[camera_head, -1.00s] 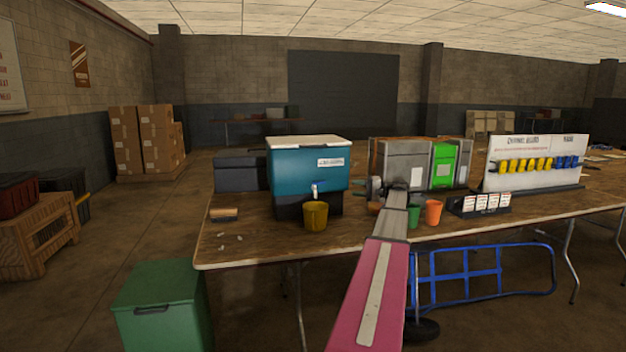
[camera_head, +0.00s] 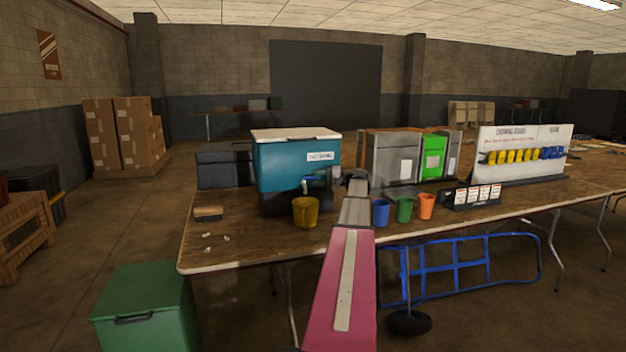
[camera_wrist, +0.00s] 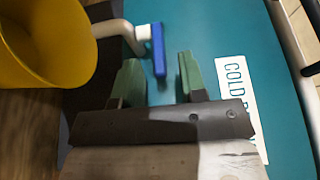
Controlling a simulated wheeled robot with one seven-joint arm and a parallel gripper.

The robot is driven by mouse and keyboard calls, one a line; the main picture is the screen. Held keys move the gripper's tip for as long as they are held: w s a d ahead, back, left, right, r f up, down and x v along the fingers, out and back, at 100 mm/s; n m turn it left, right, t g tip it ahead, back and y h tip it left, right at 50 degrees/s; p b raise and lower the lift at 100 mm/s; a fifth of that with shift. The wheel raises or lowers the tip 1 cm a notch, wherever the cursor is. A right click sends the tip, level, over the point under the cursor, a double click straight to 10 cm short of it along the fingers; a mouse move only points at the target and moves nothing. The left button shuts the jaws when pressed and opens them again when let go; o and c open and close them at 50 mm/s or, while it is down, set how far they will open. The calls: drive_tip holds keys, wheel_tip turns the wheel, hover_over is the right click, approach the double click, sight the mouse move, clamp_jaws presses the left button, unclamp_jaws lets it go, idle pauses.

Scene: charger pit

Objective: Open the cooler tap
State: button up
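The teal cooler (camera_head: 275,165) with a white lid stands on the wooden table. Its tap has a pale spout and a blue lever (camera_wrist: 158,48), seen close in the wrist view. My gripper (camera_wrist: 161,74) is open, with its two green fingertips apart. In the picture the lever's lower end lies between the fingertips; I see no clear contact with either. In the head view my gripper (camera_head: 318,182) is at the cooler's front right, beside the tap. A yellow cup (camera_head: 306,213) stands below the tap and fills the wrist view's upper left (camera_wrist: 45,45).
Blue (camera_head: 381,213), green (camera_head: 404,210) and orange (camera_head: 426,207) cups stand right of my arm. Grey bins (camera_head: 392,160) stand behind them. A brush (camera_head: 208,212) lies on the left of the table. A green box (camera_head: 148,305) is on the floor in front.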

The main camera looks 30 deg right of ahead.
drive_tip(key=shift+x, duration=0.95)
clamp_jaws()
